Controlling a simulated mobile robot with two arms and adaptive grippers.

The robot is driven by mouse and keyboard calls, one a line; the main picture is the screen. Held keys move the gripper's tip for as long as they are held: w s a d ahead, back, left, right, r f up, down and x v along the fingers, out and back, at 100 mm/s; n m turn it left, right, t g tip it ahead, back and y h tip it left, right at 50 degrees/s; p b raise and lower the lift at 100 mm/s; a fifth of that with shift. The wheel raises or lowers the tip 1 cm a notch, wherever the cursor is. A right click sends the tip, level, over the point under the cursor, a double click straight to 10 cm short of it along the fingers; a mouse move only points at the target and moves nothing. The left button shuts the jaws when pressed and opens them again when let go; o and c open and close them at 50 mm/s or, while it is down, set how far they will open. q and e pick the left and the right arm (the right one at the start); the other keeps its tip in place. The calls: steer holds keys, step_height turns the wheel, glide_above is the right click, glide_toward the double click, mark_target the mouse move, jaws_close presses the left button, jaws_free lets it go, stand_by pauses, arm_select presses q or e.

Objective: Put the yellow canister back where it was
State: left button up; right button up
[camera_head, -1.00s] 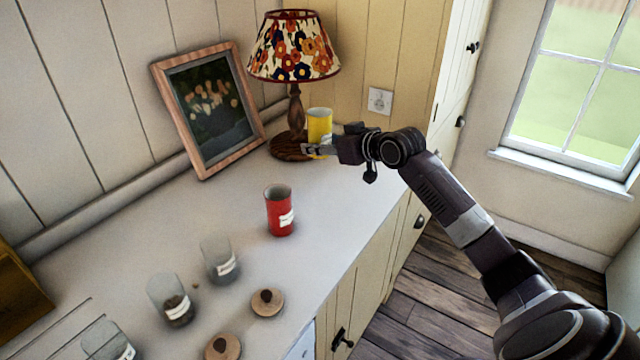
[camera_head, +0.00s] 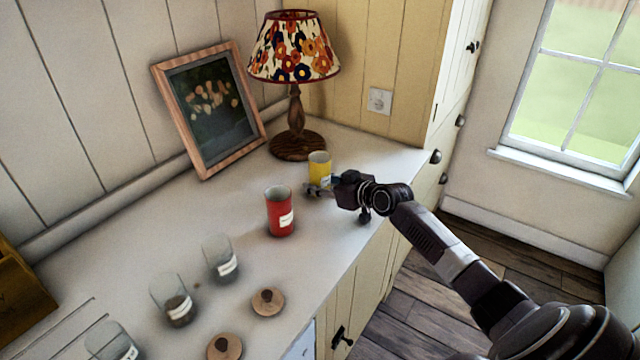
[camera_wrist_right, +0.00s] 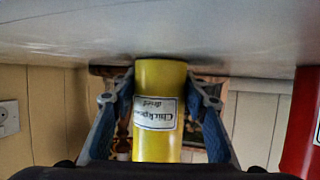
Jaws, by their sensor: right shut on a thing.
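The yellow canister (camera_head: 319,165) is upright at the right part of the counter, in front of the lamp and behind the red canister. In the right wrist view the yellow canister (camera_wrist_right: 158,100) stands between the two fingers and shows a label reading "Chickpeas dried", upside down. My right gripper (camera_head: 318,189) is shut on it, low on its body. I cannot tell whether its base touches the counter. My left gripper is not in view.
A red canister (camera_head: 280,212) stands close by at front left. The patterned lamp (camera_head: 297,142) and a framed picture (camera_head: 212,110) are behind. Several glass jars (camera_head: 220,260) and wooden lids (camera_head: 268,302) are at front left. The counter's right end (camera_head: 400,160) is clear.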

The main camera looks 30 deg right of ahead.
steer(key=shift+f, duration=0.15)
steer(key=o, duration=1.3)
steer(key=shift+r, duration=0.25)
steer(key=shift+s, duration=0.25)
steer(key=v, duration=1)
steer(key=shift+b, duration=0.4)
steer(key=shift+v, duration=0.75)
